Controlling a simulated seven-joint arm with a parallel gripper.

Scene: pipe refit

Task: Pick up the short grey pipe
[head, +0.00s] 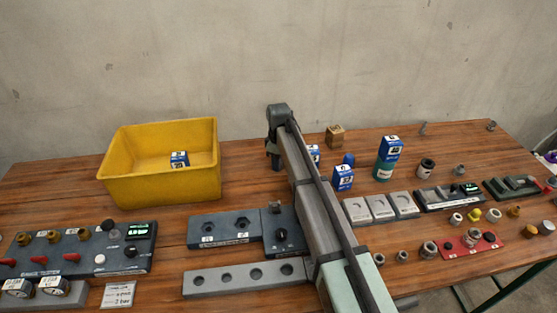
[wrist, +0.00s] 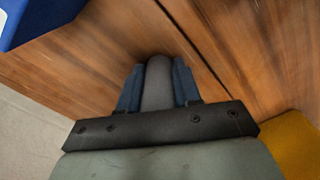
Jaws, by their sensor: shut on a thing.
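The short grey pipe (wrist: 158,88) is a smooth grey cylinder. In the wrist view it sits between the two blue fingers of my gripper (wrist: 157,72), which are shut on it from both sides. The wood table shows beyond the pipe's rounded far end. In the head view my gripper (head: 273,150) points down over the back of the table, right of the yellow bin. There the pipe is too small and too shadowed to make out clearly. I cannot tell whether it touches the table.
A yellow bin (head: 160,193) holding a blue-and-white box stands left of my gripper. Blue-and-white boxes (head: 343,178) and a cardboard box (head: 335,136) stand to its right. Dark fixture blocks (head: 224,228) and a holed grey rack (head: 240,278) lie in front. Several fittings cover the right side.

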